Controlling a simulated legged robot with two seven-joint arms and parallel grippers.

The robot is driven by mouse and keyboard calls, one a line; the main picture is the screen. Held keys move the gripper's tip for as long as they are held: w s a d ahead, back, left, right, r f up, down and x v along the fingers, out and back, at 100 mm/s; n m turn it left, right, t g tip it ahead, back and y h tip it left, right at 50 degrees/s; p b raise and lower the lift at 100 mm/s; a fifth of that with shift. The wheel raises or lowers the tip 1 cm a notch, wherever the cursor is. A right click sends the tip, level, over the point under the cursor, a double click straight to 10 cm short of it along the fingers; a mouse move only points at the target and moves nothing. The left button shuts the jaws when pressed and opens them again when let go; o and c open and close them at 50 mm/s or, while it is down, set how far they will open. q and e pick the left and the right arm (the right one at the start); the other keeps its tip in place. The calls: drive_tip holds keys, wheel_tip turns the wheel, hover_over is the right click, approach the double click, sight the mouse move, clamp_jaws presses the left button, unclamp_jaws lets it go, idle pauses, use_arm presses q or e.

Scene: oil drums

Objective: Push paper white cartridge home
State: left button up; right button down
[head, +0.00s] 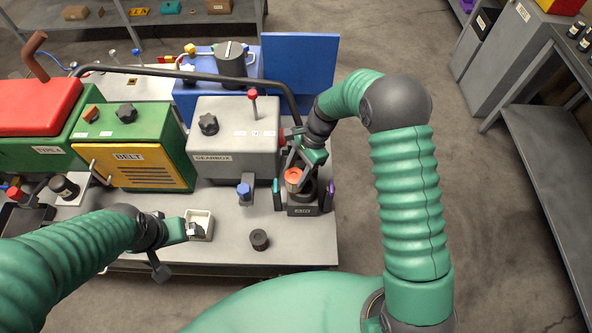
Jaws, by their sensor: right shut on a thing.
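No paper white cartridge can be made out for certain. A black labelled holder (303,211) stands on the front right of the bench, with an orange-topped round part (293,175) at its top. My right gripper (300,164) comes down from above and is shut at this part; its fingers hide some of it, and how deep the part sits cannot be seen. My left gripper (185,231) is low at the bench front, beside a small white tray (207,218) with a dark piece in it. Whether its jaws are open is unclear.
A grey gearbox (233,150) stands left of the holder, with a green and yellow belt unit (135,155) further left. A blue-topped valve (244,192) and a dark round knob (259,239) are near the holder. A teal piece (277,194) and purple piece (329,192) flank it.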

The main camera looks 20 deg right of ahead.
drive_tip(key=shift+d, duration=0.4)
use_arm(q)
wheel_tip(320, 180, up, 4)
drive_tip(key=d+p, duration=0.2)
drive_tip(key=p, duration=0.2)
use_arm(e)
drive_tip(key=b+v, duration=0.2)
drive_tip(key=v, duration=0.1)
drive_tip(key=shift+s+d+r, duration=0.1)
drive_tip(key=shift+s+d, duration=0.15)
use_arm(q)
drive_tip(key=f, duration=0.1)
drive_tip(key=f+b, duration=0.2)
drive_tip(key=shift+a+f, duration=0.25)
drive_tip(key=shift+f, duration=0.15)
use_arm(e)
wheel_tip(320, 180, down, 3)
drive_tip(key=shift+d+f, duration=0.1)
drive_tip(key=shift+f, duration=0.05)
